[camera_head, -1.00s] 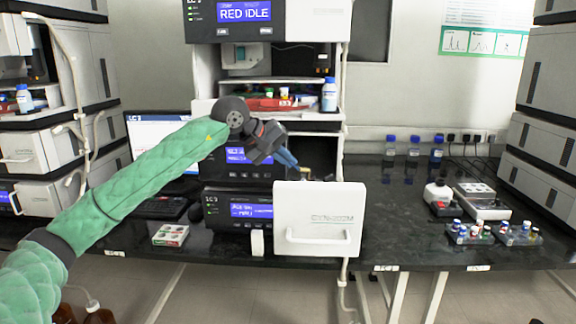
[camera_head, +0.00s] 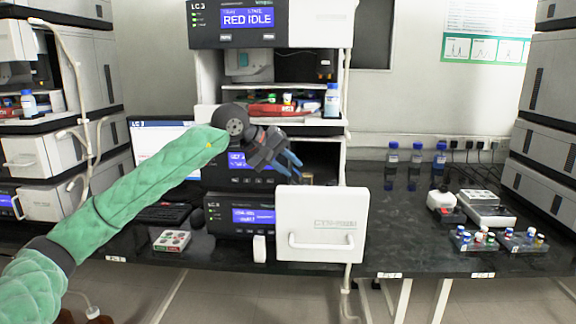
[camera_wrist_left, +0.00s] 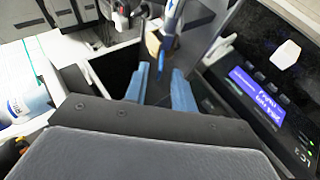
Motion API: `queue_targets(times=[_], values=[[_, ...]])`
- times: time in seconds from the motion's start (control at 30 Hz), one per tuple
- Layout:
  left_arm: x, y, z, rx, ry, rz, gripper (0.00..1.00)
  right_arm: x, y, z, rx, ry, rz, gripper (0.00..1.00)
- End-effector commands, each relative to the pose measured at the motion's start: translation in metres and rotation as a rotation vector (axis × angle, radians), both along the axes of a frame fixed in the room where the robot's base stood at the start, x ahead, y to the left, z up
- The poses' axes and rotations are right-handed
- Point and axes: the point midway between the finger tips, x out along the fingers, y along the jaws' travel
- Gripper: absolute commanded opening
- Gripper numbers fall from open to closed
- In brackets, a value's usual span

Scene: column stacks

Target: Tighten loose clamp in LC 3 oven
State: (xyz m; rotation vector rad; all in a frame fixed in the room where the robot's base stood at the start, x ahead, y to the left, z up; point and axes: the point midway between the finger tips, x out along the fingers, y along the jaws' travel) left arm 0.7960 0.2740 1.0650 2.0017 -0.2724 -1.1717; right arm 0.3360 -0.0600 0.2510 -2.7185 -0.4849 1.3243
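The LC 3 oven's white door (camera_head: 320,215) stands open, its handle facing forward. My left gripper (camera_head: 291,160) is just above the door's upper left edge, in front of the dark oven opening (camera_head: 322,165). Its two blue fingers are apart. In the left wrist view, the left gripper (camera_wrist_left: 162,75) shows open fingers with a dark gap between them. A thin blue-tipped part (camera_wrist_left: 172,22) and a small tan piece (camera_wrist_left: 153,43) lie just beyond the fingertips; I cannot tell whether either is the clamp. My right gripper is not in view.
LC 3 modules with lit displays (camera_head: 250,216) are left of the door. To the right are blue-capped bottles (camera_head: 416,153), vial racks (camera_head: 477,241) and a white instrument (camera_head: 482,205). The bench between is clear.

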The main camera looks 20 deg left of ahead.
Motion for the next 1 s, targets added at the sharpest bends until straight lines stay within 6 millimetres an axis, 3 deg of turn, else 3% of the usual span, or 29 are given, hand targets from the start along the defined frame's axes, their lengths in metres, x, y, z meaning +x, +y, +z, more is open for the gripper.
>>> queue_targets(times=[0.17,0.6,1.0], values=[[-0.005,0.005,0.006,0.000,-0.001,0.001,0.26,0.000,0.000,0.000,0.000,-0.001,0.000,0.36],[-0.038,0.038,0.044,0.001,0.000,0.002,0.26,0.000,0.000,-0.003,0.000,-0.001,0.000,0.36],[-0.043,0.042,0.050,0.000,0.001,0.001,0.26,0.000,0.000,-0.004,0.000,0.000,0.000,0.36]])
